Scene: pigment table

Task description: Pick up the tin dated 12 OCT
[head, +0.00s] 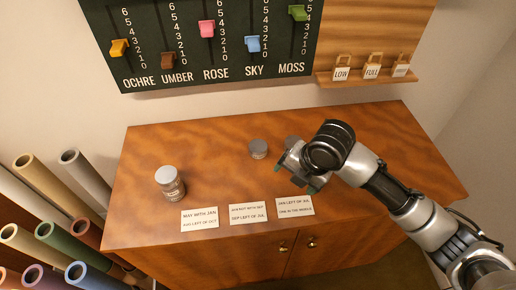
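A grey-lidded tin (171,184) stands upright on the left of the wooden cabinet top, with a label on its side too small to read. I cannot read 12 OCT on any tin. My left gripper is not in view.
Three cards lie along the front edge: the left card (200,219) reads "MAY WITH JAN, AUG LEFT OF OCT". A slider board (200,72) and a shelf with small tagged items (372,68) are above. Rolled tubes (70,240) stand left.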

